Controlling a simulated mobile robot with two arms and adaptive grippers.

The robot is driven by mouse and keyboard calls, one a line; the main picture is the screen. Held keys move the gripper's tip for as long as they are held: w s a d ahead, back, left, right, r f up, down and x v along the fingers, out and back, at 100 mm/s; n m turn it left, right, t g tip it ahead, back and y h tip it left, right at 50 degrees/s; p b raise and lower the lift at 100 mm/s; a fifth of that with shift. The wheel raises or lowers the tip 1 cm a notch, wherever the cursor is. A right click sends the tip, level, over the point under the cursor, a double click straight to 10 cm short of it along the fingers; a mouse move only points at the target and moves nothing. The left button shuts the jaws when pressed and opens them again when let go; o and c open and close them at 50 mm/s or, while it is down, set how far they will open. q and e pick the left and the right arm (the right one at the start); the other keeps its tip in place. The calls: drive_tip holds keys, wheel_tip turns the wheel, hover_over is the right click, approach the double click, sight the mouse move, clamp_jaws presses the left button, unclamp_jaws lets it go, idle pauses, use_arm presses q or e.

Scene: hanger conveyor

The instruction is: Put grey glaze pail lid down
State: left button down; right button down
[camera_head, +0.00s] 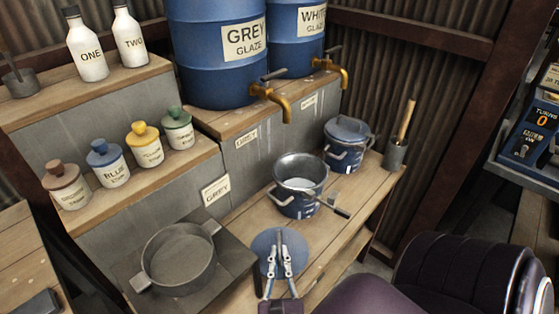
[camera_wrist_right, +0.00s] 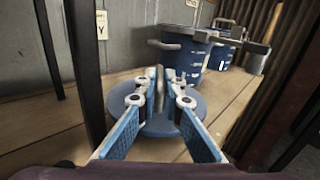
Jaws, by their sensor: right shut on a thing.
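The grey glaze pail lid (camera_head: 264,242) is a round blue-grey disc with an upright handle. It is at the front of the wooden bench, left of the open pail, in the head view. My right gripper (camera_head: 280,262) is shut on the lid's handle. In the right wrist view the lid (camera_wrist_right: 186,122) lies flat and level under my right gripper (camera_wrist_right: 159,95). I cannot tell whether it touches the bench. The open blue pail (camera_head: 300,182) stands behind it, with a metal-handled tool across its rim. My left gripper is not in view.
A second, lidded pail (camera_head: 347,143) and a pot with a wooden-handled tool (camera_head: 396,152) stand further back. A grey pan (camera_head: 178,258) is to the left. Barrels with brass taps (camera_head: 272,101) stand above. Bare bench (camera_head: 340,225) lies right of the lid.

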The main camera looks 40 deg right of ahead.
drive_tip(key=shift+f, duration=1.4)
drive_tip(key=c, duration=2.1)
unclamp_jaws()
drive_tip(key=shift+f, duration=0.1)
drive_tip(key=b+v, duration=0.2)
drive_tip(key=v, duration=0.8)
drive_tip(key=shift+s+a, duration=0.25)
drive_tip(key=shift+s, duration=0.05)
drive_tip(key=shift+s+a, duration=0.4)
drive_tip(key=shift+s, duration=0.05)
